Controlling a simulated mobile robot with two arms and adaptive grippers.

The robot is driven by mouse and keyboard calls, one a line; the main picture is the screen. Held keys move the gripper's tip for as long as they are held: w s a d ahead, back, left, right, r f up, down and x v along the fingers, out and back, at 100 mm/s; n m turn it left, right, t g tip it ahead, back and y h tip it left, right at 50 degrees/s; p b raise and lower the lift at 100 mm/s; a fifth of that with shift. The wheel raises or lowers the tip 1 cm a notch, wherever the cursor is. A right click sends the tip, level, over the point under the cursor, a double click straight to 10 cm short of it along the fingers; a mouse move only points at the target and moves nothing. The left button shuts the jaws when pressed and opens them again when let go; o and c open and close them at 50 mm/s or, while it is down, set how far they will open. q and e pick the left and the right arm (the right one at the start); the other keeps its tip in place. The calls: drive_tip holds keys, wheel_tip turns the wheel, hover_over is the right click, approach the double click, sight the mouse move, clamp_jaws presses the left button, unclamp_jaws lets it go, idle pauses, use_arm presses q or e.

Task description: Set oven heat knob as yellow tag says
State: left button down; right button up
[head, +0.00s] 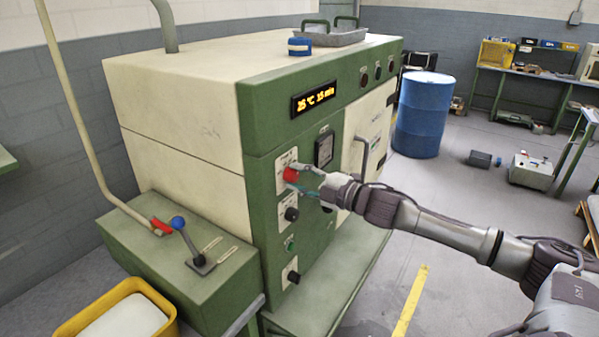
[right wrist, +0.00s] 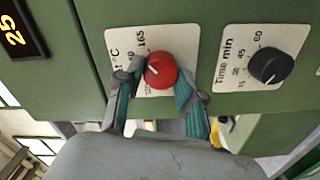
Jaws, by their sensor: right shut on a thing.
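The red heat knob (head: 290,174) sits on a white °C plate on the green front of the oven (head: 262,155). In the right wrist view the knob (right wrist: 161,70) has a white pointer mark on its left side; 165 is readable on the dial, other numbers are partly covered. My right gripper (right wrist: 157,84) has a finger on each side of the knob and is shut on it. I see no readable yellow tag. My left gripper is not in view.
A black time knob (right wrist: 271,65) sits beside the heat knob, with more controls below. A lever with a blue ball (head: 178,223) stands on the green box at left. A yellow bin (head: 75,322) is in front. A blue drum (head: 423,115) stands behind at right.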

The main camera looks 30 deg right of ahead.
drive_tip(key=shift+m+p, duration=0.5)
drive_tip(key=shift+m, duration=0.6)
drive_tip(key=o, duration=1.1)
drive_tip(key=shift+o, duration=0.2)
drive_tip(key=shift+s+d+f, duration=0.2)
drive_tip(key=shift+s+d, duration=0.15)
drive_tip(key=shift+s, duration=0.4)
drive_tip(key=v, duration=1)
